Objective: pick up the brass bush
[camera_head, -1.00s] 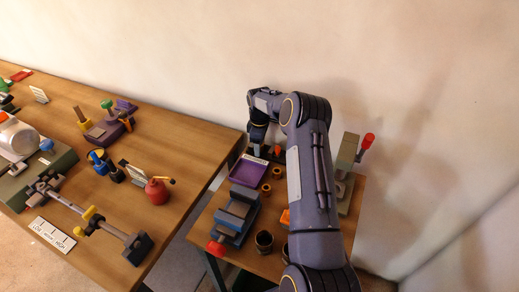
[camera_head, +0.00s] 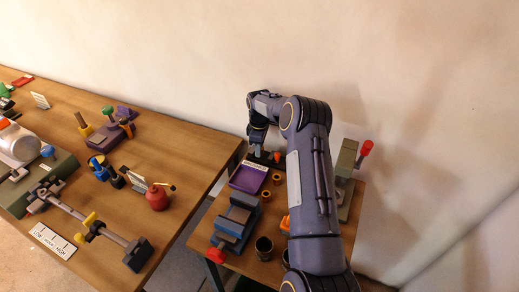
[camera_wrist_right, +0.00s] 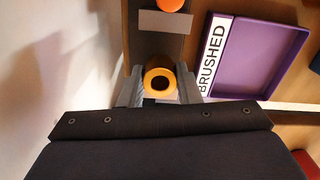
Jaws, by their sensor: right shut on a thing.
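A brass bush (camera_wrist_right: 160,82), a short yellow-gold ring with a dark bore, shows in the right wrist view between the two grey fingers of my right gripper (camera_wrist_right: 159,90). The fingers are shut on it, one at each side, and its open end faces the camera. In the head view my right gripper (camera_head: 257,149) is at the back of the small table, behind the purple tray. The bush in it cannot be made out there. My left gripper is not in view.
The purple tray (camera_wrist_right: 262,77), labelled BRUSHED, is empty. A blue-grey vise (camera_head: 236,222) and a dark cup (camera_head: 264,248) stand nearer the front. A press with a red knob (camera_head: 366,147) is at the right. The wall is close behind. My right arm hides part of the table.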

